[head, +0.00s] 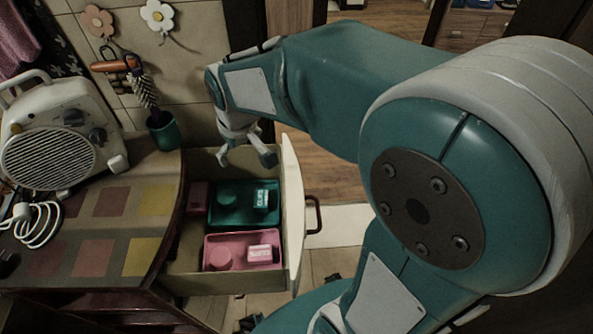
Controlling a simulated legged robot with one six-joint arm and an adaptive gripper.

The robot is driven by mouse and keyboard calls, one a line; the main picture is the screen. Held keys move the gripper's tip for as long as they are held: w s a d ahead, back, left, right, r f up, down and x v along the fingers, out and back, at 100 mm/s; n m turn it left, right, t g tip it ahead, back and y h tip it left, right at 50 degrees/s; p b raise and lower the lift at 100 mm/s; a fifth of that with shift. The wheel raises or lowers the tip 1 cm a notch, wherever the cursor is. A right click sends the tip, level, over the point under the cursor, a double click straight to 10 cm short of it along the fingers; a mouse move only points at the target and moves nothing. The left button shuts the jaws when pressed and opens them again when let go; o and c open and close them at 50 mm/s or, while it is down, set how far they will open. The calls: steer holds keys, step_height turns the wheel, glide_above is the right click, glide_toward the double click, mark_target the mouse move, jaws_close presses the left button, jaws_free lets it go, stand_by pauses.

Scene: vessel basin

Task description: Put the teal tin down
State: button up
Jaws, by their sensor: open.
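An open drawer (292,190) holds a teal tray (245,222) behind a pink tray (238,265). A round teal tin (231,198) sits in the left part of the teal tray. A small teal box with a pale label (262,199) is in its right part. I cannot tell for certain which one is the teal tin of the task. My gripper (247,160) is open, above the back of the drawer. Its fingers are apart from both teal items, and nothing shows between them.
The pink tray holds a round pink tin (218,259) and a labelled pink box (260,254). On the counter (120,225) stand a heater (50,145), a white cable (38,225) and a teal cup (163,132) with a brush. Floor shows right of the drawer.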

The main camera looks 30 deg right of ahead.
steer(key=s+d+r+m+t, duration=0.1)
steer(key=s+d+r, duration=0.1)
steer(key=s, duration=0.5)
steer(key=s+d+r+m+t, duration=0.2)
steer(key=s+r, duration=0.3)
steer(key=s, duration=0.3)
steer(key=shift+s+d+r+m, duration=0.2)
steer(key=shift+s+d+m, duration=0.1)
steer(key=shift+d, duration=0.25)
